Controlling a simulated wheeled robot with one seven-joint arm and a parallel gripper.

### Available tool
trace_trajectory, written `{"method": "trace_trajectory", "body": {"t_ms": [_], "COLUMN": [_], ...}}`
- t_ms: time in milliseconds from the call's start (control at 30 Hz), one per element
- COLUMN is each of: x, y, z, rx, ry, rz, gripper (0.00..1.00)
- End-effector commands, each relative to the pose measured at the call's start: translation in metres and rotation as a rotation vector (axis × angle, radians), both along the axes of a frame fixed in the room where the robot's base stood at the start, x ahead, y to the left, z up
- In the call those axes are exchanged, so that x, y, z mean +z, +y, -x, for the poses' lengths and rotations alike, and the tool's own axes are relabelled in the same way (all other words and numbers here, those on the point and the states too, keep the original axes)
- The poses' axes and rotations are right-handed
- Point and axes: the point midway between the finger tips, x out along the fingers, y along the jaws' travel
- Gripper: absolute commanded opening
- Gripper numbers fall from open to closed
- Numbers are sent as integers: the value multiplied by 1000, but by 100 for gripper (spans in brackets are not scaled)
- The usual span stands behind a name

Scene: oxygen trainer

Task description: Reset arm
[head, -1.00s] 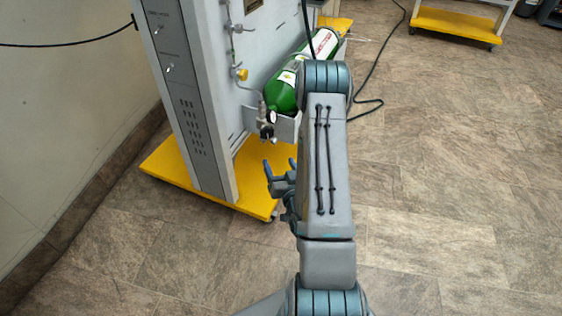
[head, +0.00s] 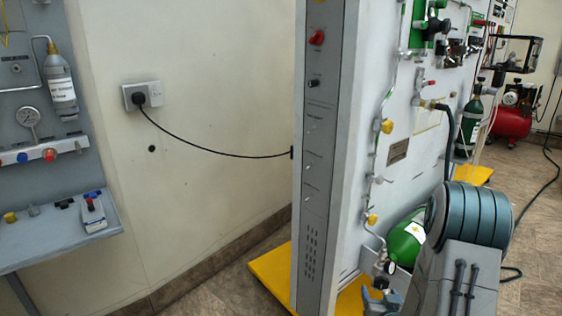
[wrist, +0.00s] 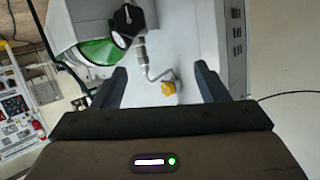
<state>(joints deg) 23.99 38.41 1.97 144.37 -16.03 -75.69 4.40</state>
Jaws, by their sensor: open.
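My gripper (wrist: 160,74) is open, with its two fingers apart and nothing held between them. In the wrist view a yellow knob (wrist: 168,88) on a metal pipe shows between the fingers, in front of the grey panel; I cannot tell how far off it is. In the head view my gripper (head: 380,299) shows only in part at the bottom edge, close to the oxygen trainer (head: 326,130). My arm link stands to its right and hides part of the green cylinder (head: 405,240). The green cylinder is also partly visible in the wrist view (wrist: 98,52).
The trainer stands on a yellow base (head: 272,275). A black cable runs from it to the wall socket (head: 142,96). A grey shelf (head: 50,232) with small items is at left. A red compressor (head: 512,122) stands at the far right.

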Motion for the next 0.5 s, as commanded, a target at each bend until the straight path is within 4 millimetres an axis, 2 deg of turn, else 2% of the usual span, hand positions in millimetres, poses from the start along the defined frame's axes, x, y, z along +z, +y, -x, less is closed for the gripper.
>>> {"method": "trace_trajectory", "body": {"t_ms": [33, 267, 500], "x": [32, 105, 188], "y": [5, 24, 48], "z": [-4, 0, 28], "rx": [10, 34, 45], "ry": [35, 248, 459], "rz": [18, 63, 82], "gripper": [67, 67, 67]}}
